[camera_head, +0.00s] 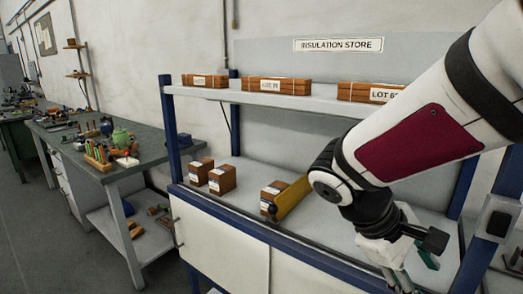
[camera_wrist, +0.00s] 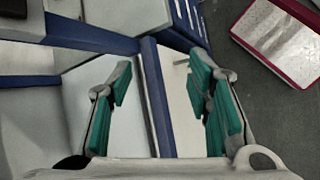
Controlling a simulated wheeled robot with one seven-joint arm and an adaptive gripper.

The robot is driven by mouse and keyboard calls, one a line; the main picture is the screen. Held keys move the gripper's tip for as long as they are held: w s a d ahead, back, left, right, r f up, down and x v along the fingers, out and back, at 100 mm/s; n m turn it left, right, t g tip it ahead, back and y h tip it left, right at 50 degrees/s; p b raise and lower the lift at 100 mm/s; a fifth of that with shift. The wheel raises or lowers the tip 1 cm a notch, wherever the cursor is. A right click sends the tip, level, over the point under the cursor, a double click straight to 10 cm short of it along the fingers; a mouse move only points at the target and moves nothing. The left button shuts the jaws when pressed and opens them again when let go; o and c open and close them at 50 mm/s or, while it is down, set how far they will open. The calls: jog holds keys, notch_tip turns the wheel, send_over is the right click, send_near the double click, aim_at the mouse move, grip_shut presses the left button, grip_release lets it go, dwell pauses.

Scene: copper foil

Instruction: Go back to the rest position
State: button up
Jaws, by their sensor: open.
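My gripper (camera_wrist: 166,90) shows in the wrist view with its two green-padded fingers spread apart and nothing between them. Beyond the fingers are a blue frame edge and pale panels of the shelf unit. In the head view my arm reaches in from the upper right, and my gripper hangs at the lower right in front of the shelf unit (camera_head: 235,240), partly cut off by the bottom of the picture. A brown block with a white label (camera_head: 270,194) stands on the lower shelf, left of my wrist, beside a yellow plate (camera_head: 292,199).
Two more labelled brown blocks (camera_head: 222,179) stand on the lower shelf. Wrapped bundles (camera_head: 276,84) lie on the upper shelf under the INSULATION STORE sign (camera_head: 339,44). A cluttered workbench (camera_head: 150,150) stands at left. A red-edged tray-like object (camera_wrist: 285,40) shows in the wrist view.

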jog(key=s+a+r+m+t+y+p, duration=0.1)
jog(key=s+a+r+m+t+y, duration=0.1)
jog(key=s+a+r+m+y, duration=0.1)
jog(key=s+a+r+m+t+y+p, duration=0.1)
jog(key=s+a+r+m+t+y, duration=0.1)
jog(key=s+y, duration=0.3)
jog(key=shift+s+a+r+m+t, duration=0.5)
jog(key=shift+s+r+m, duration=0.35)
jog(key=shift+s, duration=0.65)
jog(key=shift+f, duration=0.1)
dwell(0.4)
